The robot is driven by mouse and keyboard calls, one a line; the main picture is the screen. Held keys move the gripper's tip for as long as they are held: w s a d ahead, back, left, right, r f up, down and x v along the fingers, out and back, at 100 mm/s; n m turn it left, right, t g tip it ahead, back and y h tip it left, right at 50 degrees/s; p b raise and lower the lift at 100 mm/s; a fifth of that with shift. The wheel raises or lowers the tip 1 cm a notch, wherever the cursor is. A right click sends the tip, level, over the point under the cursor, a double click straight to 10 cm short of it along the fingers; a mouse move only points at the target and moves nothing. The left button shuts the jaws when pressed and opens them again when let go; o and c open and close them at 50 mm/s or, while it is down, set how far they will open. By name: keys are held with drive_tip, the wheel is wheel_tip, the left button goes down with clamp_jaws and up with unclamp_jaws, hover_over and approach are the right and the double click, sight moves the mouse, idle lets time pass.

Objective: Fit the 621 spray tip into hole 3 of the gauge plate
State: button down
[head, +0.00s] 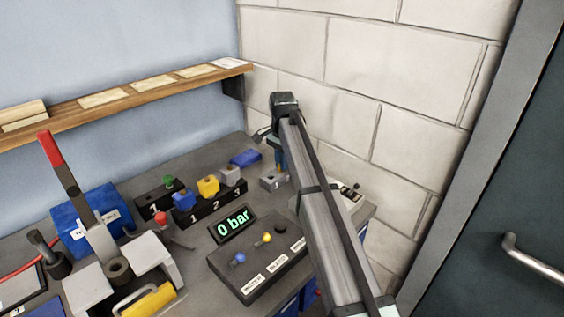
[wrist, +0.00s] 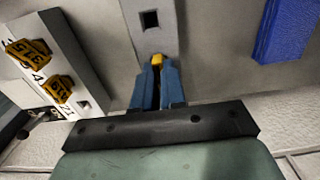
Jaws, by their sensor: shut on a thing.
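My gripper (wrist: 158,88) points down in the wrist view, with its blue fingers shut on a small yellow tip (wrist: 157,60). No number on this tip is readable, so I cannot confirm it is the 621 spray tip. The tip's end is close to a grey block (wrist: 150,42) with one square hole (wrist: 150,19); I cannot tell whether they touch. In the head view the fingers (head: 281,160) are above a grey block (head: 270,182), partly hidden by my arm. I cannot tell for certain which piece is the gauge plate; no hole marked 3 is readable.
A pale rack (wrist: 62,62) with numbered yellow tips stands left in the wrist view. A blue block (wrist: 284,30) lies right. In the head view, a black numbered holder (head: 208,210) carries blue, yellow and grey pieces, behind a "0 bar" display (head: 233,224) and control box (head: 262,264).

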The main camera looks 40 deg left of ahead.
drive_tip(key=shift+r, duration=0.75)
drive_tip(key=shift+r, duration=2.3)
drive_tip(key=shift+w+d, duration=0.2)
drive_tip(key=shift+w, duration=0.1)
drive_tip(key=w+d+r, duration=0.2)
drive_tip(key=d, duration=0.5)
drive_tip(key=w+d+r, duration=0.2)
drive_tip(key=d, duration=0.4)
drive_tip(key=shift+w+f, duration=0.2)
drive_tip(key=shift+f, duration=2.7)
drive_tip(key=shift+f, duration=1.55)
